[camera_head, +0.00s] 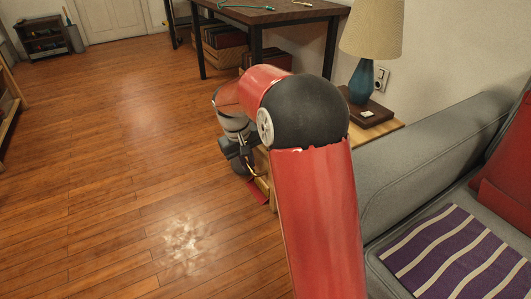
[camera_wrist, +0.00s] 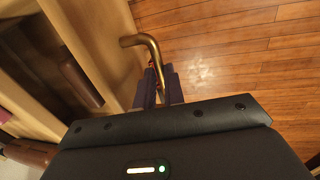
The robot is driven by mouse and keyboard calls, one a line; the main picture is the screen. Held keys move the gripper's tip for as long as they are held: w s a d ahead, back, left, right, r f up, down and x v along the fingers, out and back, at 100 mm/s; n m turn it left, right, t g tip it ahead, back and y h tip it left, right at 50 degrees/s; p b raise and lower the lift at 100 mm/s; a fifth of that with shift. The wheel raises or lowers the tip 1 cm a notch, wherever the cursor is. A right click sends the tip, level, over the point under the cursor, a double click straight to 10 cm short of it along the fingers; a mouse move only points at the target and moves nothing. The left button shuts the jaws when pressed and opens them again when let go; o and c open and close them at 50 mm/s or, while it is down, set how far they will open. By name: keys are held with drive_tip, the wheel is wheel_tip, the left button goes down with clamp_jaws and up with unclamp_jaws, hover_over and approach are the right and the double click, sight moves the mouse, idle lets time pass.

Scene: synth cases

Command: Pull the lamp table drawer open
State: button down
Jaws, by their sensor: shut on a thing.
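The lamp table (camera_head: 388,132) is light wood and stands beside the sofa, mostly hidden behind my red arm. In the wrist view a light wooden front (camera_wrist: 112,35) carries a bent brass handle (camera_wrist: 142,40). My gripper (camera_wrist: 160,80) has its dark fingers at the free end of this handle and is shut on it. In the head view my gripper (camera_head: 250,168) is low at the table's left side, partly hidden by my arm. Left of the front is a dark recess with a brown object (camera_wrist: 80,78). I cannot tell how far the drawer stands out.
A lamp with a blue base (camera_head: 361,82) stands on the table with a dark book-like thing. The grey sofa (camera_head: 400,165) is close on the right. A dark desk (camera_head: 270,14) is behind. The wooden floor (camera_head: 120,170) to the left is clear.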

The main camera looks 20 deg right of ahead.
drive_tip(key=shift+s+a, duration=0.2)
drive_tip(key=shift+a, duration=0.7)
drive_tip(key=shift+s+a, duration=0.15)
drive_tip(key=shift+a, duration=0.75)
drive_tip(key=shift+s+a, duration=0.2)
drive_tip(key=shift+a, duration=0.7)
drive_tip(key=c, duration=1.5)
unclamp_jaws()
drive_tip(key=r, duration=0.2)
drive_tip(key=a+r+p, duration=0.1)
drive_tip(key=r, duration=0.4)
drive_tip(key=shift+s+a+r+p, duration=0.1)
drive_tip(key=shift+a+r+p, duration=0.1)
drive_tip(key=shift+r+p, duration=0.15)
